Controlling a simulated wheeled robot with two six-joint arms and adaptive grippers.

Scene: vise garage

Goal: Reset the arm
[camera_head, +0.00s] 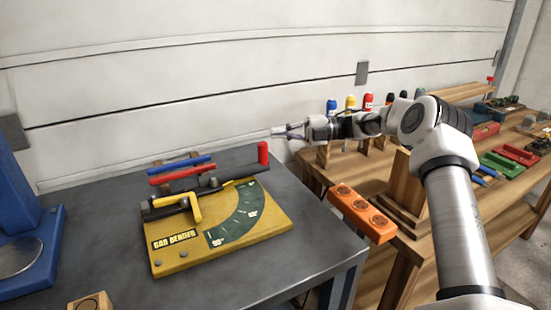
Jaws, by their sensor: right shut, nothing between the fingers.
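My right arm comes in from the lower right, bends at a raised elbow and reaches left. Its right gripper (281,133) is shut and empty. It hovers in front of the pale panelled wall, above and to the right of the bar bender. The bar bender (270,227) has a yellow base, a green scale plate (240,213) and a dark lever with a red grip (263,154). Its blue and red bars lie at the back, and a yellow hook part sits in front. The gripper touches none of these. My left gripper is not in view.
The bender stands on a dark metal table (310,247). A blue machine (25,235) stands at the left edge. The table's front right part is clear.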

